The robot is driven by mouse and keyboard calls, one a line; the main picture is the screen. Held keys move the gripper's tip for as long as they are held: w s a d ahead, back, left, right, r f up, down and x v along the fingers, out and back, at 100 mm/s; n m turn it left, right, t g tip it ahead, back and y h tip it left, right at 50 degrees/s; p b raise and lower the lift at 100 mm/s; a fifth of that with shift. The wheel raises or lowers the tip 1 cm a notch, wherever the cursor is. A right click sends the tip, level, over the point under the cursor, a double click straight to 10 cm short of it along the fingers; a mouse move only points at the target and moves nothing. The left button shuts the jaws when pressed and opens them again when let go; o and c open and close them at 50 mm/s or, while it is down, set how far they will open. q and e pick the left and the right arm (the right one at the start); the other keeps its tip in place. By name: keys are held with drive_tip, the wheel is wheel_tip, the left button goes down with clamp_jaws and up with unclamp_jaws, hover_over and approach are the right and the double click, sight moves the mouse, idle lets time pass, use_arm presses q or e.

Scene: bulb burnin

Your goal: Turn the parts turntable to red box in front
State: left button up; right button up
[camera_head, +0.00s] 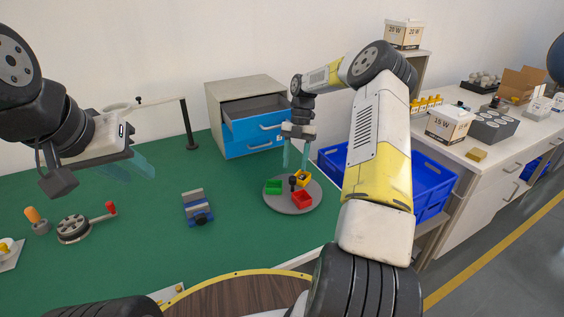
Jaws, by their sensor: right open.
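The parts turntable (281,206) is a round grey disc on the green bench. It carries a red box (302,199) at the front right, a green box (273,187) at the left and a yellow box (304,177) at the back right. A dark knob (292,181) stands near its middle. My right gripper (295,163) points down just above the back of the turntable, near the yellow box. Its pale fingers are apart; whether they touch anything is unclear. My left gripper (140,168) is raised over the left of the bench, with nothing visible between its translucent fingers.
A drawer cabinet (248,92) with an open upper drawer stands behind the turntable. A small blue-grey fixture (198,207), a crank device (75,228) and an orange-handled tool (36,219) are on the bench. Blue crates (432,182) stand right, partly behind my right arm.

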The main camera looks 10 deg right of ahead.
drive_tip(key=v, duration=0.3)
drive_tip(key=shift+r, duration=0.15)
drive_tip(key=s+a+r+m+t+h, duration=0.15)
drive_tip(key=s+a+r+m, duration=0.25)
drive_tip(key=s+r+m, duration=0.45)
drive_tip(key=s+a+r+m+t+h, duration=0.1)
drive_tip(key=s+a+r+m+t, duration=0.3)
drive_tip(key=r, duration=0.7)
drive_tip(key=s+a+r+m+t+y, duration=0.1)
drive_tip(key=s+m+t, duration=0.3)
drive_tip(key=s+m, duration=1.2)
drive_tip(key=shift+s+a+r+y, duration=0.25)
drive_tip(key=shift+s+a+y, duration=0.35)
drive_tip(key=shift+s, duration=0.55)
